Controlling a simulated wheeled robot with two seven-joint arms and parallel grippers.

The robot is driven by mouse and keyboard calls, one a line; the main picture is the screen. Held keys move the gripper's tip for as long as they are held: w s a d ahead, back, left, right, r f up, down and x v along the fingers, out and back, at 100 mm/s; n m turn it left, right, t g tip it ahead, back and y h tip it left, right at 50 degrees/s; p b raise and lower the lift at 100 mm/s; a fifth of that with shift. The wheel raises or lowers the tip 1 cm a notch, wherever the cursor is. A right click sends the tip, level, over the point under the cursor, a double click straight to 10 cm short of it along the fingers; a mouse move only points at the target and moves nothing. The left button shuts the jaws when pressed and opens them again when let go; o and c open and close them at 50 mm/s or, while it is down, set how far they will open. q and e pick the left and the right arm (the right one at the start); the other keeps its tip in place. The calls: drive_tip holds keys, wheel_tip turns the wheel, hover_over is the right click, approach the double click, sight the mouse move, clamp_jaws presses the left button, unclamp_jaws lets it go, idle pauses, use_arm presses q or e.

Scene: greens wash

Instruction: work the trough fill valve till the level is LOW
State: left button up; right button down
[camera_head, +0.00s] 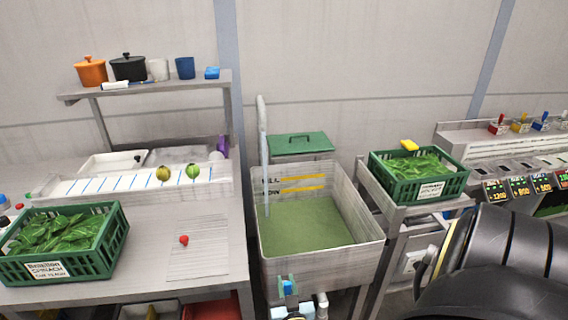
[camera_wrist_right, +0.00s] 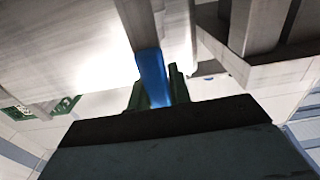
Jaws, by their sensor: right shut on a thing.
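The grey trough (camera_head: 372,238) stands in the middle of the head view, with two yellow level lines and lettering on its inner back wall. The lower line is the LOW mark (camera_head: 300,189). The flat green surface (camera_head: 310,224) inside meets the back wall a little below that line; I cannot tell how deep it is. The blue valve handle (camera_head: 288,287) is low on the trough's front. My right gripper (camera_head: 287,285) is shut on it, with green fingertips on either side. The right wrist view shows the blue handle (camera_wrist_right: 152,75) between the fingertips. My left gripper is out of view.
A green spinach crate (camera_head: 118,239) sits on the left counter, near a small red item (camera_head: 184,240). Another green crate (camera_head: 457,184) stands right of the trough. A grey pipe (camera_head: 262,140) rises at the trough's back left. My black arm fills the lower right.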

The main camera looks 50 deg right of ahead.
drive_tip(key=c, duration=1.3)
unclamp_jaws()
drive_tip(key=v, duration=1.3)
drive_tip(key=shift+s+a, duration=0.1)
drive_tip(key=shift+a, duration=0.1)
